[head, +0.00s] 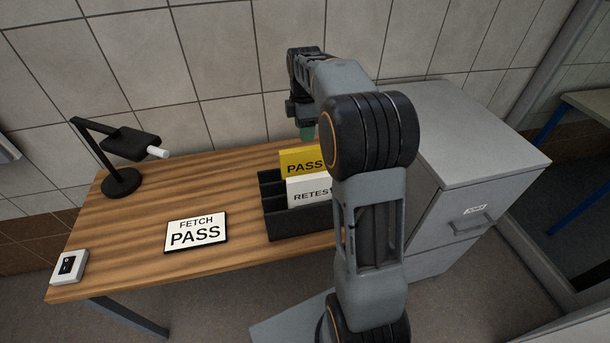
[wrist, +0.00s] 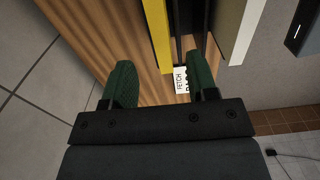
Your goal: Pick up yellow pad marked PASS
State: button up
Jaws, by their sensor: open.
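The yellow pad marked PASS (head: 302,162) stands upright in a dark slotted holder (head: 288,225) on the wooden table, behind a white pad marked RETEST (head: 308,192). My arm hides the right part of both pads. In the wrist view the yellow pad (wrist: 157,35) shows edge-on, ahead of my gripper (wrist: 160,84) and between the lines of its two green fingers. The fingers are spread apart with nothing between them. In the head view my gripper (head: 306,133) is above and behind the holder, partly hidden by my arm.
A sign reading FETCH PASS (head: 196,232) lies on the table (head: 130,230) left of the holder. A black lamp (head: 122,180) stands at the back left, and a small white box (head: 69,267) sits at the front left. A grey cabinet (head: 468,140) stands at the right. Tiled wall is behind.

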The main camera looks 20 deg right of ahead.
aim_at(304, 149)
jog(key=shift+f+p, duration=0.45)
jog(key=shift+f, duration=4.7)
jog(key=shift+c, duration=0.5)
grip_shut()
